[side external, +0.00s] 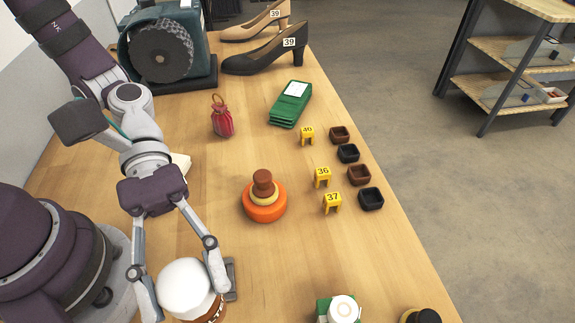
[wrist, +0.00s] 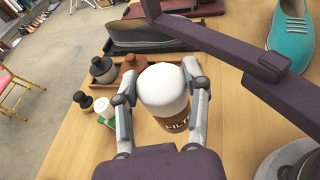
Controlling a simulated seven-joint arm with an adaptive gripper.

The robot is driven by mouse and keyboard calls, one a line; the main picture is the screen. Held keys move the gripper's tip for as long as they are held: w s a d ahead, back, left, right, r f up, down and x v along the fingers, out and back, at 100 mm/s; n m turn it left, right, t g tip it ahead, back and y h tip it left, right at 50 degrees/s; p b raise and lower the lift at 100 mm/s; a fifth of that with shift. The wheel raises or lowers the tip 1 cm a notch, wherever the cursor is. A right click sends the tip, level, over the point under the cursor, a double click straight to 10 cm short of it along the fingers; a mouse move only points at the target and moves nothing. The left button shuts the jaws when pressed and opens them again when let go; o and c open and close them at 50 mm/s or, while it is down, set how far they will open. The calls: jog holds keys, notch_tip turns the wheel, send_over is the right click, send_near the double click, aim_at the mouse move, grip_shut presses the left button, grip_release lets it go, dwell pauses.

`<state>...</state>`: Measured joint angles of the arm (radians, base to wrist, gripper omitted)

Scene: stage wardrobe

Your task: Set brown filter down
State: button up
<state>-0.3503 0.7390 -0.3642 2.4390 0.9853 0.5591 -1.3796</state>
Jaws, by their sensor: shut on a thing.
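The brown filter (side external: 205,308) is a rounded container with a white domed top and a brown band with pale lettering. In the side view it is at the bottom, left of centre, and the picture's edge cuts off its lower part. My gripper (side external: 186,290) is shut on it, one finger on each side. In the wrist view the brown filter (wrist: 176,124) looks upright between the fingers of my gripper (wrist: 162,84), with the start of its lettering readable as "FIL". Its base is hidden, so I cannot tell whether it touches the table.
An orange disc with a brown knob (side external: 264,205) stands mid-table. Small dark and brown cups (side external: 359,175) and yellow number markers (side external: 322,177) line the right edge. A white-lidded item (side external: 342,309) is at the bottom. Bare wood lies between the disc and that item.

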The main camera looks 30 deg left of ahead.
jog(key=w+f+n+t, duration=0.1)
jog(key=w+n+t, duration=0.1)
jog(key=w+t, duration=0.1)
jog(key=w+f+n+t+h, duration=0.1)
jog(key=w+n+t, duration=0.2)
jog(key=w+f+n+t, duration=0.2)
jog(key=w+n+t, duration=0.1)
jog(key=shift+f+t, duration=0.1)
jog(key=shift+t, duration=0.3)
jog(key=shift+w+d+f, duration=0.85)
jog(key=shift+w+d, duration=0.95)
jog(key=shift+d, duration=0.1)
jog(key=shift+w+d+f, duration=0.8)
jog(key=shift+w+d, duration=0.95)
jog(key=shift+d, duration=0.2)
jog(key=shift+w+d+f, duration=0.85)
jog(key=shift+w+d, duration=0.95)
jog(key=shift+d, duration=0.1)
jog(key=shift+f, duration=0.1)
jog(key=o, duration=1.2)
